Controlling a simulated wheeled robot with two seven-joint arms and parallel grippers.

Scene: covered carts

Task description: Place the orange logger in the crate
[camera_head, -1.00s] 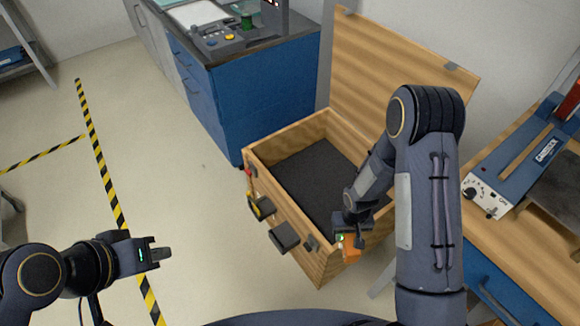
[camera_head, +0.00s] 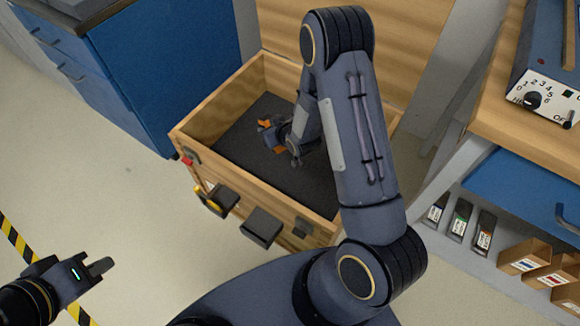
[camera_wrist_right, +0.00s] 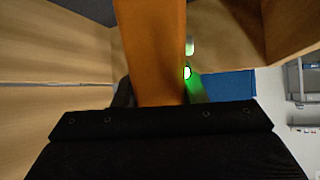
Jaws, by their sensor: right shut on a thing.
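The orange logger (camera_head: 265,123) is held by my right gripper (camera_head: 280,140), over the dark floor of the crate. In the right wrist view the orange logger (camera_wrist_right: 152,50) stands between the fingers and fills the upper middle; a green light glows beside it. The wooden crate (camera_head: 216,112) has its lid open at the back. The logger and the gripper look to be inside the crate's walls; I cannot tell whether the logger touches the floor. My left gripper (camera_head: 92,272) is at the lower left, away from the crate, with its finger gap unclear.
A blue cabinet (camera_head: 165,60) stands behind left of the crate. A wooden bench (camera_head: 500,110) with a device is at the right, above small bins (camera_head: 535,258). Black latches (camera_head: 262,227) and a yellow-handled tool (camera_head: 208,196) are on the crate's front.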

